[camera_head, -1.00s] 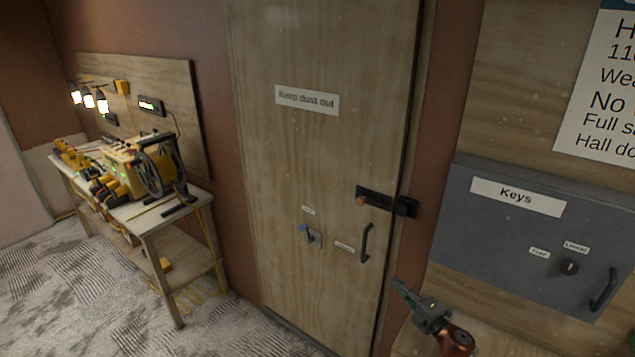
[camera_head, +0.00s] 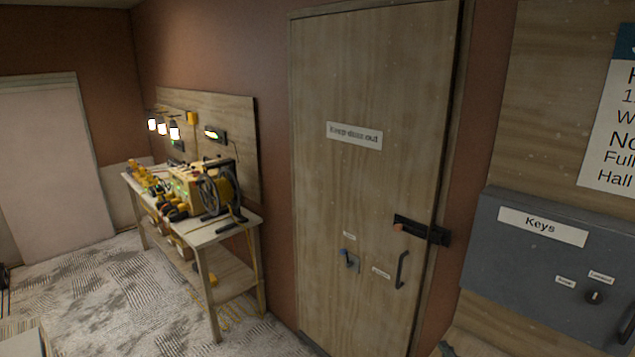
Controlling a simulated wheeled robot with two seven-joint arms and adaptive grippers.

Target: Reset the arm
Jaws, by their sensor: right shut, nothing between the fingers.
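Only the tip of my right gripper (camera_head: 446,349) shows, at the bottom edge of the head view, below the right side of the wooden door (camera_head: 345,200). It is shut and empty, and apart from the door handle (camera_head: 402,270). The rest of the gripper and its arm are cut off by the frame. My left gripper is not in view.
A grey key cabinet (camera_head: 520,263) hangs on the right wall, near my right gripper's side. A workbench (camera_head: 207,238) with yellow tools and a cable reel stands at left. Patterned carpet (camera_head: 110,290) is open in front of it. A pale panel (camera_head: 50,170) stands at far left.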

